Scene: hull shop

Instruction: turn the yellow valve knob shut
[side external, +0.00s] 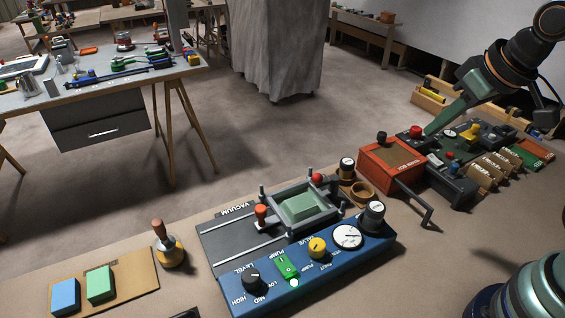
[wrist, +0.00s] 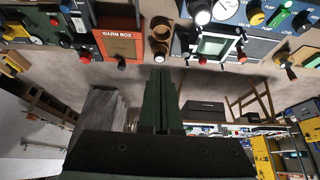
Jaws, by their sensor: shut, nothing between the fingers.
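The yellow valve knob (side external: 317,247) sits on the sloped blue panel (side external: 259,300), between the green pump switch (side external: 287,266) and a round white gauge (side external: 347,236). In the wrist view the yellow knob (wrist: 255,18) is near the top edge, right of centre. My gripper (side external: 430,130) is well to the right of the knob and farther back, pointing down-left near the dark panel behind the warm box. In the wrist view my gripper (wrist: 159,76) shows its green fingers together with nothing between them.
The orange-red warm box (side external: 390,163) with a crank handle (side external: 413,205) stands between my gripper and the blue panel. A framed vacuum tray (side external: 272,214) is behind the panel. Another yellow knob (side external: 471,131) is on the dark panel at right. A wooden-handled tool (side external: 168,245) stands left.

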